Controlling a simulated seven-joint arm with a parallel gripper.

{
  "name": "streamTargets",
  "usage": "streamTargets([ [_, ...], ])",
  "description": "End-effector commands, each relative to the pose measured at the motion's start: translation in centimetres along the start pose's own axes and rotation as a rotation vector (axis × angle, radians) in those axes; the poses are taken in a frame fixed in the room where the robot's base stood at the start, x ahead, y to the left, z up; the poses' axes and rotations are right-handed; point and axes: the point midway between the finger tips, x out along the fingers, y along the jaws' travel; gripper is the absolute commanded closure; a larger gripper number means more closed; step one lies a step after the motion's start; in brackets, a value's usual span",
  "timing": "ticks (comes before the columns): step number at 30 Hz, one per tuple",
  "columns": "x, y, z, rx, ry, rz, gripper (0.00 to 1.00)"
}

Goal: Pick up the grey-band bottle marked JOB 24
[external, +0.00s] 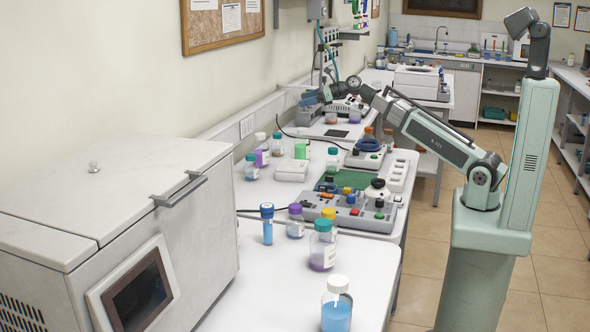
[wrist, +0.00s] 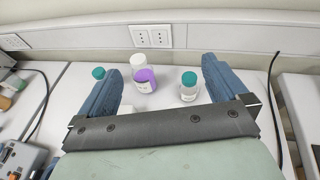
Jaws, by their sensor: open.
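My gripper (external: 307,98) is raised over the bench, pointing at the wall. In the wrist view its two blue fingers (wrist: 162,68) are wide apart with nothing held. Beyond and between them stand a white-capped bottle with purple contents (wrist: 145,77) and a teal-capped bottle with a pale label (wrist: 188,92). Another teal-capped bottle (wrist: 98,73) is partly hidden by the left finger. In the external view these look like the purple bottle (external: 262,155), the farther teal-capped bottle (external: 277,147) and the nearer one (external: 251,170). I cannot read JOB 24 or make out a grey band.
A control panel with knobs (external: 345,212) and a white box (external: 291,171) share the bench. Several more bottles stand nearby, including a blue one (external: 337,313). A large white cabinet (external: 110,200) is at the left. The wall has sockets (wrist: 152,36). Dark cables cross the bench.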

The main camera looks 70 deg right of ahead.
Motion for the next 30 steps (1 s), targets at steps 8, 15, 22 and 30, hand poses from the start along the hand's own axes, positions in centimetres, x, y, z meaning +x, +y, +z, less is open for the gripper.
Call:
streamTargets([
  [8,0.0,-1.3,-3.9,0.063,-0.012,-0.025,0.00],
  [15,1.5,-1.0,-8.2,0.062,-0.011,-0.025,0.00],
  [22,2.4,-1.0,-10.7,0.059,-0.013,-0.025,0.00],
  [30,3.1,-0.8,-12.9,0.060,-0.012,-0.024,0.00],
])
